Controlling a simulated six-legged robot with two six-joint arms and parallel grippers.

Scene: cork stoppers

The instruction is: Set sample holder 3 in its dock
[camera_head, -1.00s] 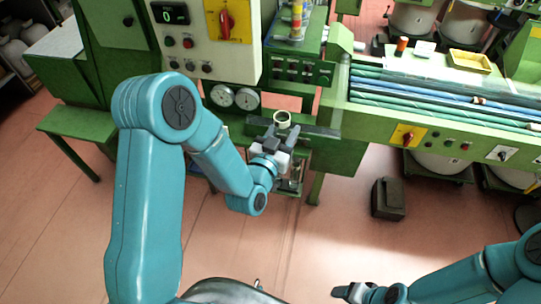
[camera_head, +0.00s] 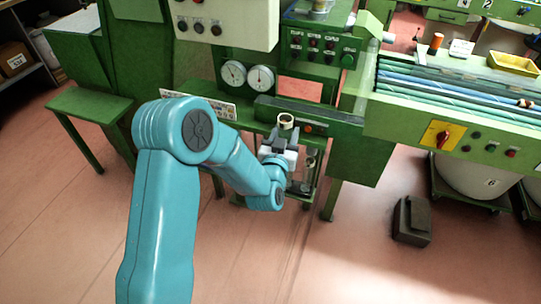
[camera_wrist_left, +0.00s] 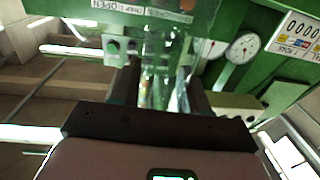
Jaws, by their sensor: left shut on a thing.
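My left gripper (camera_head: 280,143) is in front of the green machine, below its two round gauges. It is shut on a small, pale, round-topped holder (camera_head: 286,121), whose open rim shows just beyond the fingers. I cannot read a number on it. In the left wrist view the dark fingers (camera_wrist_left: 163,92) show on either side of a clear, glassy shape, too blurred to make out. A clear upright cylinder (camera_head: 310,158) stands on the machine's lower frame, just right of the gripper. I cannot tell which part is the dock. My right gripper is out of view.
Two gauges (camera_head: 247,76) and a button panel (camera_head: 322,46) sit above the gripper. A green bench (camera_head: 88,104) stands at left. A conveyor with blue and green rollers (camera_head: 450,95) runs right. A dark pedal box (camera_head: 412,220) is on the otherwise open floor.

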